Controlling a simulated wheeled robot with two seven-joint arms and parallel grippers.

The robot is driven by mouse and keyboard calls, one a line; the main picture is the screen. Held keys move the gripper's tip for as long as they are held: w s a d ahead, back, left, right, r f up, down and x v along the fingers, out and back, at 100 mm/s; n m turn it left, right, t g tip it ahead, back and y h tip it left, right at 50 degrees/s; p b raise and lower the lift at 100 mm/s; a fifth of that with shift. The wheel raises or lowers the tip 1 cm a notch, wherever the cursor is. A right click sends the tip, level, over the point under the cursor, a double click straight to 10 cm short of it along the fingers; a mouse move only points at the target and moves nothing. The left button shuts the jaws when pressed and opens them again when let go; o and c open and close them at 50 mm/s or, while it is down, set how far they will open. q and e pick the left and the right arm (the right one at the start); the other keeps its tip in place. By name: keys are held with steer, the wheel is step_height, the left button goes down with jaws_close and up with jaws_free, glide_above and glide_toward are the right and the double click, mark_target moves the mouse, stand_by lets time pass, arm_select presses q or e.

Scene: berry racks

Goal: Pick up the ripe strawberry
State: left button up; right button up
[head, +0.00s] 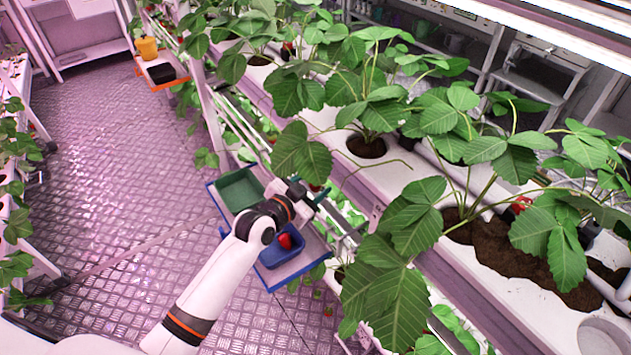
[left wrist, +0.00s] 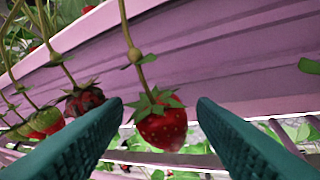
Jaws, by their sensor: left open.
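A ripe red strawberry (left wrist: 162,130) with a green cap hangs from a stem in the left wrist view. My left gripper (left wrist: 160,102) is open, with one teal finger on each side of the strawberry; no contact shows. To the left hang a dark, blotchy strawberry (left wrist: 86,101), partly behind the left finger, and a half-green one (left wrist: 46,121). In the head view my left gripper (head: 314,193) is at the rack's edge, and the strawberry at its fingers is hard to make out. My right gripper is in neither view.
A tray (head: 302,264) beside the rack carries a green bin (head: 240,188) and a blue bin (head: 272,259) with a red strawberry (head: 285,241) in it. The white planting rack (head: 325,128) with leafy plants fills the right. The metal floor (head: 120,150) at left is clear.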

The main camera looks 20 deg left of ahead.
arm_select(q)
steer(key=shift+w+d+f, duration=0.1)
steer(key=shift+w+d, duration=0.1)
steer(key=shift+w, duration=0.3)
steer(key=c, duration=0.7)
steer(key=shift+r+b, duration=0.3)
steer(key=f+v, duration=0.1)
steer(key=v, duration=0.5)
steer(key=f+b+v, duration=0.1)
steer(key=v, duration=0.4)
steer(key=f+b+v, duration=0.1)
steer(key=v, duration=0.5)
steer(key=shift+s+a+f, duration=0.15)
steer(key=shift+s, duration=0.2)
steer(key=shift+s+a+f, duration=0.15)
steer(key=shift+s, duration=0.2)
